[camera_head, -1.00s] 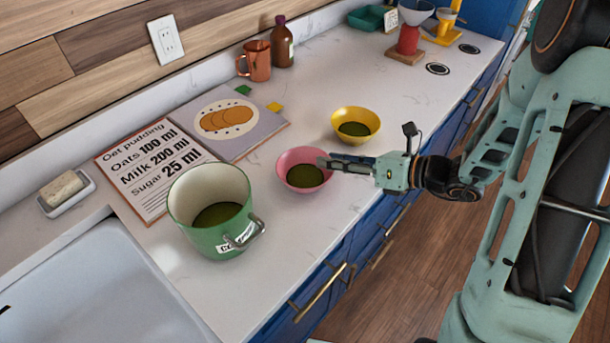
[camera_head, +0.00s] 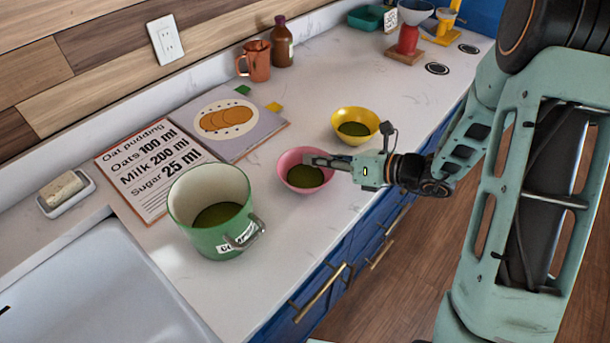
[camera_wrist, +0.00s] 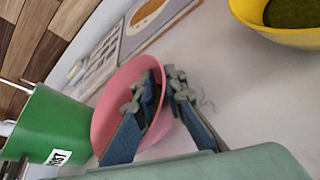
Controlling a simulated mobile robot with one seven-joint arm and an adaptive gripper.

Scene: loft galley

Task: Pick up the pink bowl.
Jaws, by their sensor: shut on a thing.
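The pink bowl (camera_head: 291,160) stands on the white counter, with dark green contents inside. My gripper (camera_head: 318,161) reaches in from the right, at the bowl's right rim. In the wrist view my gripper (camera_wrist: 166,92) has one finger inside the bowl and the other outside, with the rim wall between them. It is shut on that rim. The bowl looks upright and seems to rest on the counter; part of its right rim is hidden by my fingers.
A green pot (camera_head: 192,228) stands close at the bowl's lower left, and a yellow bowl (camera_head: 341,117) at its upper right. A recipe book (camera_head: 180,150) lies behind. A sink (camera_head: 90,290) is at lower left. The counter's front edge is near the bowl.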

